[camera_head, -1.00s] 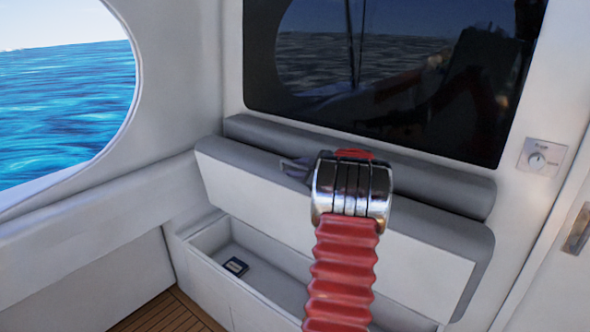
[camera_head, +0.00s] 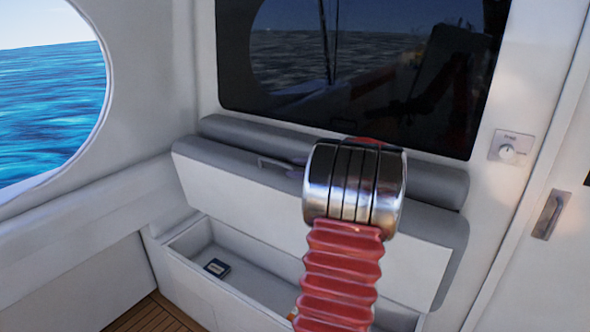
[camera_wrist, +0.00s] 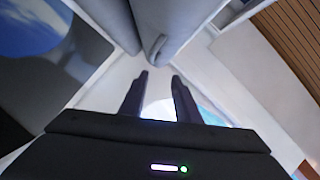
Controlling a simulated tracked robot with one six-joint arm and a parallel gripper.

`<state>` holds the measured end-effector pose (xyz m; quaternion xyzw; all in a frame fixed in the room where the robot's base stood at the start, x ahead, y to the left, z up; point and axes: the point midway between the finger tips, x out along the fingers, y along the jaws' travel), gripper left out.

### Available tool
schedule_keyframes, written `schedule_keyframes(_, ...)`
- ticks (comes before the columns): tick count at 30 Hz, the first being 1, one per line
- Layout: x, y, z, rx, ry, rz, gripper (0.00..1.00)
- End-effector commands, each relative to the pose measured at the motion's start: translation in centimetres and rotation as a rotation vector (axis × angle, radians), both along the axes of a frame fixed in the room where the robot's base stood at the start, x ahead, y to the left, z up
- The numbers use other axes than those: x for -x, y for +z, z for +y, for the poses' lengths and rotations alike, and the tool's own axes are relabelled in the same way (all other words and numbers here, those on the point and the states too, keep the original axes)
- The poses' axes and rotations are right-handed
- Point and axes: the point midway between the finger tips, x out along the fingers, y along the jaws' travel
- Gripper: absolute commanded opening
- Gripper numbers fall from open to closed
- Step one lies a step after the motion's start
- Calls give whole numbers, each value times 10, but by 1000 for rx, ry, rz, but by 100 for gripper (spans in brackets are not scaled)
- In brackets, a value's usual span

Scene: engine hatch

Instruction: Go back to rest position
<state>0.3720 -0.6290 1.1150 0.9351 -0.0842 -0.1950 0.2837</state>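My gripper (camera_wrist: 160,84) shows in the wrist view as two dark fingers with a clear gap and nothing between them. A grey, rounded part with a loop-like handle (camera_wrist: 157,48) lies just beyond the fingertips, apart from them. In the head view my arm's metal joint and red bellows cover the middle, and the gripper is mostly hidden behind them. The white hatch lid (camera_head: 225,190) stands raised, with a grey handle (camera_head: 272,163) near its top edge, left of my arm joint.
A dark window (camera_head: 290,70) is behind. A wall knob (camera_head: 508,151) and a door handle (camera_head: 549,215) are at right. Wooden floor (camera_head: 155,315) shows at lower left.

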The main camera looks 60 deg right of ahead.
Motion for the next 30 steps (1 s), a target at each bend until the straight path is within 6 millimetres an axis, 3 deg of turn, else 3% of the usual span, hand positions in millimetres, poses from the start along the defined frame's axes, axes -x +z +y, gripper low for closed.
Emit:
schedule_keyframes(19, -7, 5, 2, 8, -6, -4, 29)
schedule_keyframes(25, -44, 37, 22, 48, -57, -29, 29)
schedule_keyframes(30, -85, 75, 57, 80, -136, -61, 29)
